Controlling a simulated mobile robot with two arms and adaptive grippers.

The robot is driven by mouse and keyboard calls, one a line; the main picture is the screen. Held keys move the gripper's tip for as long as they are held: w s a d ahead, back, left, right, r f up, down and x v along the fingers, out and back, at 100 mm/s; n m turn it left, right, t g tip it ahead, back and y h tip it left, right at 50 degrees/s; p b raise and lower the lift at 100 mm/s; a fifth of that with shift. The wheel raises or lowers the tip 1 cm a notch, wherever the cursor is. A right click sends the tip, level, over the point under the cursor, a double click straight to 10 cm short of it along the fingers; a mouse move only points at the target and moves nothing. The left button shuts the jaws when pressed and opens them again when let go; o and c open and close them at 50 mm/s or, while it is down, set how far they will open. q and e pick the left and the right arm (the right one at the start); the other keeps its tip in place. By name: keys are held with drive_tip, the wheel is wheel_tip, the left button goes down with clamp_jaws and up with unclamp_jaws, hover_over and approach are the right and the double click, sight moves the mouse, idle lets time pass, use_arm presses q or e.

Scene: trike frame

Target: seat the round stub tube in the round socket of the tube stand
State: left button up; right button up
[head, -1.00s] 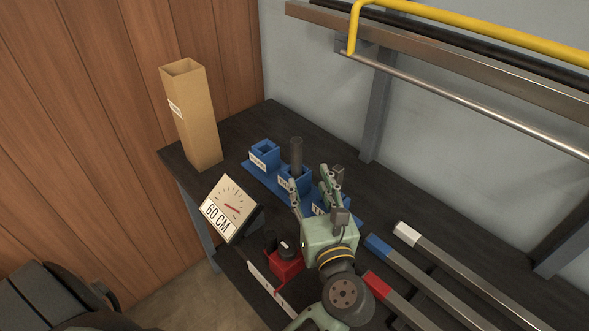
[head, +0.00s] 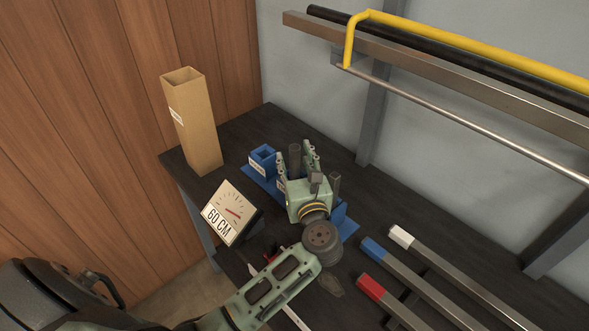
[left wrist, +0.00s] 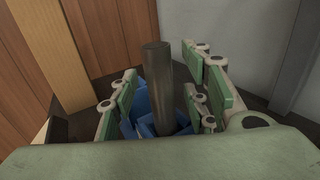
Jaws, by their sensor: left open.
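The round stub tube (head: 295,158) is dark grey and stands upright at the middle block of the blue tube stand (head: 256,176). In the left wrist view the tube (left wrist: 157,88) rises between my fingers, its lower end within the blue socket (left wrist: 146,128). How deep it sits is hidden. My left gripper (head: 297,152) is open, with one finger on each side of the tube. The wrist view shows gaps between the tube and the fingers (left wrist: 165,88). The gripper hides most of the middle block. My right gripper is not in view.
A tall cardboard box (head: 194,125), a 60 CM dial sign (head: 230,212) and bars with coloured ends (head: 400,236) are nearby. A rail (head: 440,120) runs above.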

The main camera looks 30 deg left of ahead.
use_arm(q)
clamp_jaws()
idle(0.5)
drive_tip(key=shift+r, duration=0.1)
